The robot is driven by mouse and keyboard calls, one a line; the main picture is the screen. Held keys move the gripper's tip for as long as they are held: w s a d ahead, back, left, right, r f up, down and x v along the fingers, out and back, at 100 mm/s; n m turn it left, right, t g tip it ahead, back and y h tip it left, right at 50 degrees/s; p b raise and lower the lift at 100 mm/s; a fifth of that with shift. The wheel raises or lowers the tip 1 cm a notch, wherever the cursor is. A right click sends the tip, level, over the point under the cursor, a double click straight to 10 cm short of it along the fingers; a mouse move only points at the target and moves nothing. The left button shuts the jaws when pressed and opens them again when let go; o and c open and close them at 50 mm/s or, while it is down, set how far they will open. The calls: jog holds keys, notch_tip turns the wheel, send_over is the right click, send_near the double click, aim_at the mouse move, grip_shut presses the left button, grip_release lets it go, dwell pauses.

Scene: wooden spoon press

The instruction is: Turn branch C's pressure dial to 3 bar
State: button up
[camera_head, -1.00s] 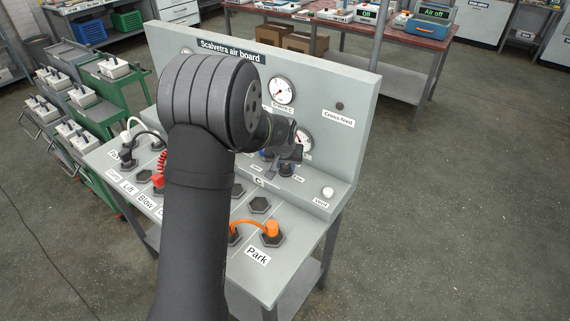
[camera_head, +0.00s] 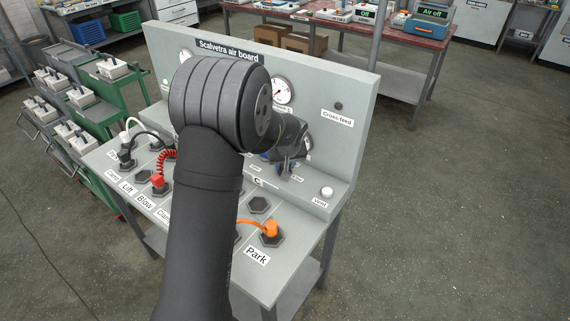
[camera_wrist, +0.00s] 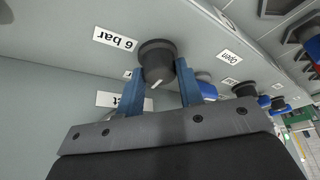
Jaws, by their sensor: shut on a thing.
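In the wrist view, a round black knob (camera_wrist: 157,66) with a white pointer line sits on the grey panel, with a "6 bar" label (camera_wrist: 115,39) beside it. My gripper (camera_wrist: 160,97) has its two blue fingers shut on this knob. Another label (camera_wrist: 112,99) is partly hidden by a finger. In the head view, my gripper (camera_head: 287,168) is at the sloped strip of the Scalvetra air board (camera_head: 350,90), above the "C" label (camera_head: 258,181). My arm hides the knob there. A white gauge (camera_head: 281,91) shows above my wrist; its reading is too small to tell.
Blue-and-black valve knobs (camera_wrist: 246,89) and an "open" label (camera_wrist: 230,57) lie right of my gripper in the wrist view. A white vent button (camera_head: 326,192) is on the board's right. An orange hose (camera_head: 256,224) with a plug lies on the lower deck.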

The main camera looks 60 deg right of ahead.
jog(key=o, duration=1)
jog(key=shift+c, duration=0.2)
jog(key=shift+r, duration=0.1)
jog(key=v, duration=1.7)
jog(key=x, duration=1.7)
